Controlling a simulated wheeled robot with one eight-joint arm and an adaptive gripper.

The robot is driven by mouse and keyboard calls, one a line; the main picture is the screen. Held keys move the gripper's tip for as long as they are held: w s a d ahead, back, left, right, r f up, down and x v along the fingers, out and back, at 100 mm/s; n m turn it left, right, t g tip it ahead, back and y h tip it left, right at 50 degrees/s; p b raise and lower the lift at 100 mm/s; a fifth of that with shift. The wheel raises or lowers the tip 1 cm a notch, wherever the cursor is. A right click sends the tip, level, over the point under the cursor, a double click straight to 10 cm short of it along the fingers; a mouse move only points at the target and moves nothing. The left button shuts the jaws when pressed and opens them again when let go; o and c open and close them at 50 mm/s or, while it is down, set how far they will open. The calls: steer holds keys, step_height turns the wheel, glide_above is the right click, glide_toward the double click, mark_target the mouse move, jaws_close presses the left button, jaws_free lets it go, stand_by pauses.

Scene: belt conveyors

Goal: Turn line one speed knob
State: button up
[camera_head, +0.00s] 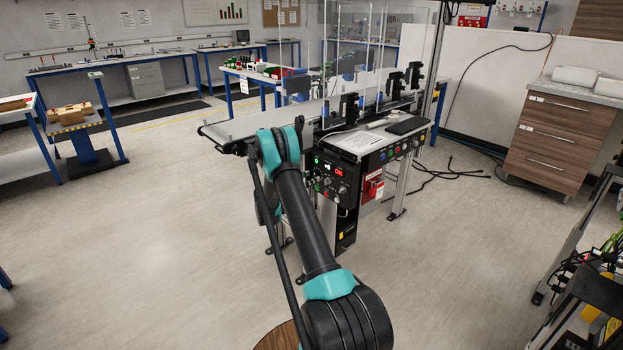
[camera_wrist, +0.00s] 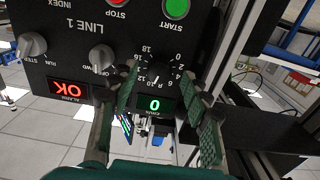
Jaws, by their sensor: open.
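The line 1 control panel (camera_wrist: 70,30) is dark and appears upside down in the wrist view. It also shows beside my arm in the head view (camera_head: 328,176). A small black knob (camera_wrist: 155,73) with a numbered dial around it is on the panel, just above a green display reading 0 (camera_wrist: 154,105). It is probably the speed knob; its name is not readable. My gripper (camera_wrist: 160,79) is open, its fingers on either side of the knob and display. I cannot tell whether they touch the knob. In the head view the gripper is hidden behind my arm.
Close by on the panel are an OFF/FWD knob (camera_wrist: 102,58), a RUN/STEP knob (camera_wrist: 32,45), a green button (camera_wrist: 176,8), a red stop button (camera_wrist: 117,2) and a red display (camera_wrist: 68,88). The conveyor (camera_head: 235,128) stands behind. Cables (camera_head: 455,172) lie on the floor.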

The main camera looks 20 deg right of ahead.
steer(key=shift+w+d, duration=0.25)
steer(key=shift+d, duration=0.4)
steer(key=shift+c, duration=0.6)
jaws_close()
steer(key=shift+n, duration=2.9)
